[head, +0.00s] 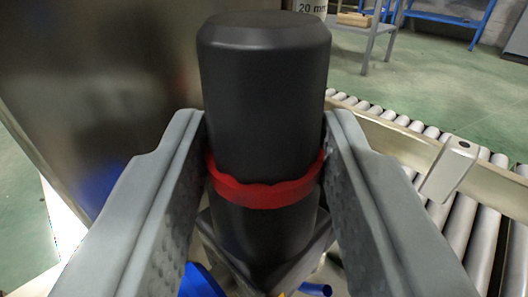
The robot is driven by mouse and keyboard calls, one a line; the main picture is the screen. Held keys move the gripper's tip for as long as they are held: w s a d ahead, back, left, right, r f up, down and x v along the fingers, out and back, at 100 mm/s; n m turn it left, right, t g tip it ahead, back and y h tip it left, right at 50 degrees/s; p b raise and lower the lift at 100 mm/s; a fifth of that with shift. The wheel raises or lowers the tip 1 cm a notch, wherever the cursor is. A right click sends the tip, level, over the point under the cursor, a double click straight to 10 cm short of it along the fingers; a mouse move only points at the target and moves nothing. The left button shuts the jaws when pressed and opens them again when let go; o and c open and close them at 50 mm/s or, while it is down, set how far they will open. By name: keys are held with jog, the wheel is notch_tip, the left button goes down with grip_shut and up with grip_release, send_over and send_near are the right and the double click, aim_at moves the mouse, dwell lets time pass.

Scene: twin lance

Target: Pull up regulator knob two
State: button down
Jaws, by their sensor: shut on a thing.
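The regulator knob (264,85) is a black, upright cylinder with a rounded top edge, in the middle of the head view. A red band (268,192) runs around its lower part. My gripper (264,150) has one grey finger on each side of the knob and is shut on it at about the height of the red band. The knob's lower end meets a dark base that is partly hidden by the fingers. No number shows on the knob, so I cannot tell which one it is.
A dark metal panel (90,70) rises close on the left. A roller conveyor (480,225) with a pale rail runs along the right. A small grey block (449,168) stands at the rail. A grey table and blue frames stand farther back on green floor.

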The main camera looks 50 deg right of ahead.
jog(key=shift+r, duration=0.6)
jog(key=c, duration=0.9)
grip_release()
jog(key=shift+c, duration=0.2)
jog(key=v, duration=1.7)
jog(key=shift+a, duration=0.2)
jog(key=shift+s, duration=0.1)
